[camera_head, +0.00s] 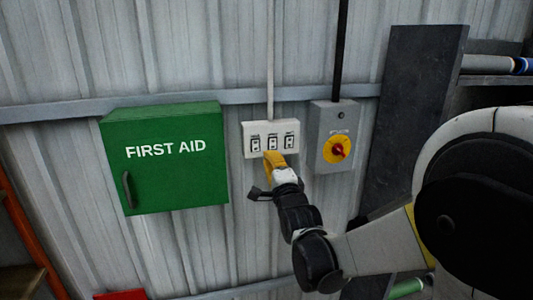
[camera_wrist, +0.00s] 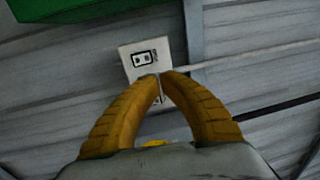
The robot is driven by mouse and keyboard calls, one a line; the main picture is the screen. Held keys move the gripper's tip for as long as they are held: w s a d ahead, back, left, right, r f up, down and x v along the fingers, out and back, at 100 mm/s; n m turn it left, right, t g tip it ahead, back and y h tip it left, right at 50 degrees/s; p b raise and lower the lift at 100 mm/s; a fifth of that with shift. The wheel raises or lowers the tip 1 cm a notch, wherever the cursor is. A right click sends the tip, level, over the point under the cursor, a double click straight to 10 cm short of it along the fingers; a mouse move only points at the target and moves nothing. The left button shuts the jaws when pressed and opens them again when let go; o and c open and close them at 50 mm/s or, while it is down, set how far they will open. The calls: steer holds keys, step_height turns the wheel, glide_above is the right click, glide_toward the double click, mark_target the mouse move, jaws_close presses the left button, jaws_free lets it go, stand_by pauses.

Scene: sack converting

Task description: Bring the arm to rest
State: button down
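My arm reaches out to the wall, and my gripper (camera_head: 273,158) is in front of the lower edge of a white switch panel (camera_head: 250,128) with several switches. In the wrist view the two yellow fingers of my gripper (camera_wrist: 160,77) curve in and their tips come together. Nothing shows held between them. The switch panel (camera_wrist: 131,66) lies just beyond the tips and is partly hidden by the fingers. I cannot tell whether the tips touch it.
A green first aid box (camera_head: 165,172) hangs left of the panel. A grey box with a yellow and red rotary switch (camera_head: 337,149) is close on the right. A dark upright board (camera_head: 420,95) and a shelf (camera_head: 490,80) stand farther right. Conduits run up the corrugated wall.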

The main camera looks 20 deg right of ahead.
steer(key=shift+s, duration=0.1)
steer(key=s+f+n+g+b, duration=0.3)
steer(key=s+f+n+g, duration=0.3)
steer(key=s, duration=1)
steer(key=s+f+n+g+b, duration=0.2)
steer(key=s+f+n+g, duration=0.4)
steer(key=s+f+n, duration=0.6)
steer(key=s+f, duration=0.1)
steer(key=s, duration=0.3)
steer(key=shift+s+f+b, duration=0.15)
steer(key=shift+s+b, duration=0.15)
steer(key=shift+b, duration=0.1)
steer(key=shift+w, duration=0.1)
